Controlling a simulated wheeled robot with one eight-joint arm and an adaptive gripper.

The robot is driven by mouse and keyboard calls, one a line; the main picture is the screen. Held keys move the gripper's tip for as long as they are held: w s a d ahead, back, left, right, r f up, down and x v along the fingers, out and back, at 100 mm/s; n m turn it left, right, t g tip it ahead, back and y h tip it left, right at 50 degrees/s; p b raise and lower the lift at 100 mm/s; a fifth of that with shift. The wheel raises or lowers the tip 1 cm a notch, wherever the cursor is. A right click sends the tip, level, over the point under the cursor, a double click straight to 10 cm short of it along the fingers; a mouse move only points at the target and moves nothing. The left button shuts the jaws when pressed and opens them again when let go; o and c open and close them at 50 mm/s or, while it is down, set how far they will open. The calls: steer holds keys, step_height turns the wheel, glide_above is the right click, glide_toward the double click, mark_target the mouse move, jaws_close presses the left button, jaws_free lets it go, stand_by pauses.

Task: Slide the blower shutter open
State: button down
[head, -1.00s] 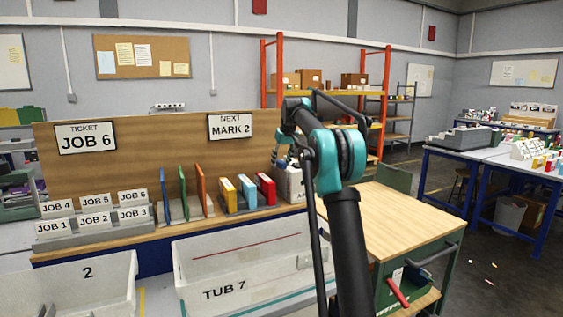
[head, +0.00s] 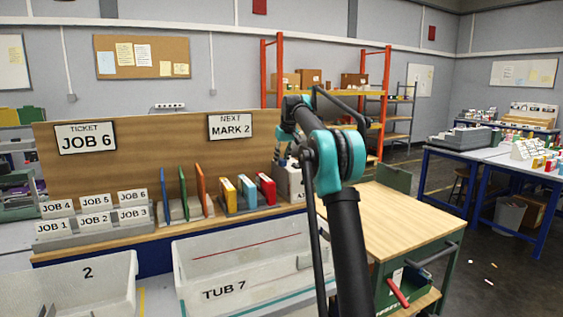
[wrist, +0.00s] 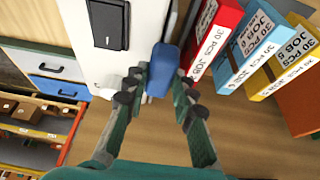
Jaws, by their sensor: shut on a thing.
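A blue handle (wrist: 163,68) stands out from a white box (wrist: 130,60) in the wrist view. I take the handle to be the shutter's grip, but the shutter itself cannot be made out. My gripper (wrist: 160,82) is shut on the blue handle, with one green finger on each side of it. The box has a black panel (wrist: 108,22) on its face. In the head view the white box (head: 291,183) stands at the right end of the bench shelf, partly hidden by my arm, and my gripper (head: 281,158) is small above it.
Red (wrist: 214,38), blue (wrist: 246,45) and yellow (wrist: 274,50) packs stand close to the right of the box. Tub 7 (head: 225,294) is below the shelf. A wood-topped cabinet (head: 400,215) is at right. Drawers (wrist: 50,75) show at lower left of the wrist view.

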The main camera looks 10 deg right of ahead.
step_height(320, 180, up, 10)
steer(key=shift+f, duration=0.2)
stand_by(0.4)
steer(key=c, duration=1.2)
jaws_free()
steer(key=shift+r, duration=0.1)
steer(key=shift+s+d+r, duration=0.15)
steer(key=shift+s+d, duration=0.5)
steer(key=shift+s, duration=1.3)
steer(key=shift+s+d+r, duration=0.1)
steer(key=shift+s+d, duration=0.5)
steer(key=shift+s, duration=1.4)
steer(key=shift+s+d+r, duration=0.15)
steer(key=shift+s+d, duration=0.5)
steer(key=shift+s, duration=1.3)
